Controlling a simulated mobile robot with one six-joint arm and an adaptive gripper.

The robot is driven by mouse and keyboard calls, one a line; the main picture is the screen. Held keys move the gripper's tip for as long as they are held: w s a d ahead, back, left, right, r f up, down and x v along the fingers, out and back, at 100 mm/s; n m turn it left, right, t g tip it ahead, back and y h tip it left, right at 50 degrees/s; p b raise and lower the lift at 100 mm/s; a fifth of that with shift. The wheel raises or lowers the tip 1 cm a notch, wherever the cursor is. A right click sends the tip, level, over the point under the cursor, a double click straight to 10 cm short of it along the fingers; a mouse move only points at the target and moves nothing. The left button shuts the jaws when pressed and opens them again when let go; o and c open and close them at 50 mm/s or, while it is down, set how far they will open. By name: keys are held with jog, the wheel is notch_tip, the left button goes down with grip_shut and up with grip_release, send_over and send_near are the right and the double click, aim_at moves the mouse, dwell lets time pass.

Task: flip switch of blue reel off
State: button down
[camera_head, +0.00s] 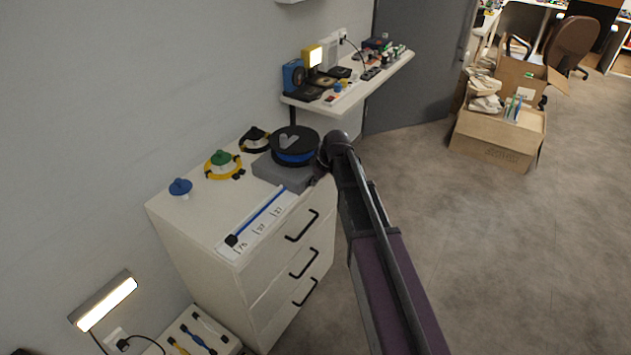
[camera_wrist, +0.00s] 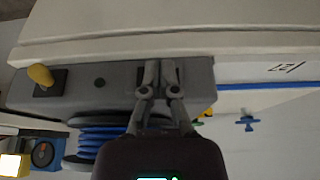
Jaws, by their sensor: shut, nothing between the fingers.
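The blue reel (camera_head: 293,157) has a black top disc and sits on a grey base (camera_head: 272,176) on the white drawer cabinet. In the wrist view, which looks upside down, the blue reel (camera_wrist: 92,140) shows below the grey base (camera_wrist: 115,90). A yellow switch lever (camera_wrist: 40,75) on a dark plate stands at the left end of the base's face. My gripper (camera_wrist: 160,68) is shut and empty in front of the same face, to the right of the lever in that view. I cannot tell whether its tips touch the base. In the head view, my arm hides the fingertips.
A blue cable (camera_head: 265,212) lies along a marked white strip on the cabinet top. A yellow reel (camera_head: 222,165), a black reel (camera_head: 256,140) and a blue knob (camera_head: 180,187) stand behind it. A shelf (camera_head: 384,78) with small devices is beyond.

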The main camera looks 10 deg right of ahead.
jog(key=shift+s+d, duration=0.1)
jog(key=shift+d, duration=0.05)
jog(key=s+d+r+p, duration=0.4)
jog(key=d+r+p, duration=0.2)
jog(key=r+p, duration=0.3)
jog(key=shift+r, duration=0.15)
dwell(0.6)
jog(key=shift+d, duration=0.1)
dwell(0.5)
jog(key=s+r+m+g+h+p, duration=0.1)
jog(key=s+m, duration=0.4)
jog(key=s, duration=0.5)
jog(key=s+r+m+g+h+p, duration=0.1)
jog(key=s+m+p, duration=0.3)
jog(key=s, duration=0.7)
jog(key=shift+d+r+m+g+h, duration=0.4)
jog(key=shift+r+m+h, duration=0.25)
jog(key=shift+r, duration=0.25)
